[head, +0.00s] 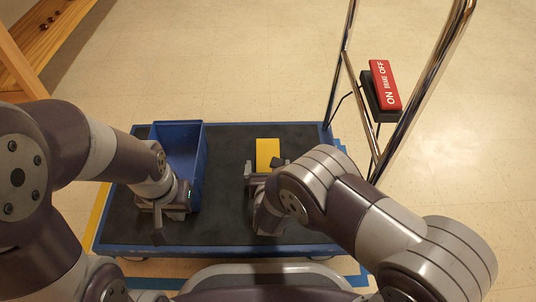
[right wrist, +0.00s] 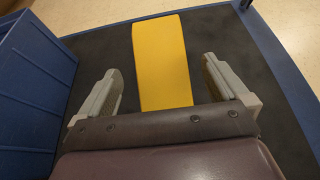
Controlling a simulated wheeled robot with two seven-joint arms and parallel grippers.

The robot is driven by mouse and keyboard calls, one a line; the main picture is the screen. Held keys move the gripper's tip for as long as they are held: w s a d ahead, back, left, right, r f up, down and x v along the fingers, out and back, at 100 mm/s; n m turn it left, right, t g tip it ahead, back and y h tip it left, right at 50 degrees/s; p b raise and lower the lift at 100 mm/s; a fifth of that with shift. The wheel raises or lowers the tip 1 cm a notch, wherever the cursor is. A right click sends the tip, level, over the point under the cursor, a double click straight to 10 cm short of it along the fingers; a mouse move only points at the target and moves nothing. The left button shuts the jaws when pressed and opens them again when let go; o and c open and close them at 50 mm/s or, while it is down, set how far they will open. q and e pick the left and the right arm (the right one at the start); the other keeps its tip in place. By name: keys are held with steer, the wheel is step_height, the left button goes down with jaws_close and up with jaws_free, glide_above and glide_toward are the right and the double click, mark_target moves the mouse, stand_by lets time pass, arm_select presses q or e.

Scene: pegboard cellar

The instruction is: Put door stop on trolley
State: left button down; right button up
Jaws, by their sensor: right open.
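The yellow door stop (head: 267,150) lies on the dark deck of the blue-edged trolley (head: 225,148), right of the blue bin. In the right wrist view the door stop (right wrist: 161,55) is a long yellow block pointing away from my right gripper (right wrist: 162,78). That gripper is open, with one finger on each side of the door stop's near part and a visible gap on both sides. In the head view my right gripper (head: 264,167) partly hides the door stop's near end. My left gripper (head: 160,222) is over the deck's left part, by the bin; its fingers are unclear.
The blue bin (head: 196,140) stands on the trolley's left part, and its wall (right wrist: 35,75) is left of my right gripper. Wooden furniture (head: 40,35) is at the upper left.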

arm_select(q)
step_height(320, 180, up, 4)
steer(key=shift+f+p, duration=0.25)
steer(key=shift+p, duration=0.8)
arm_select(e)
steer(key=v, duration=0.7)
steer(key=shift+s, duration=0.25)
steer(key=shift+r, duration=0.1)
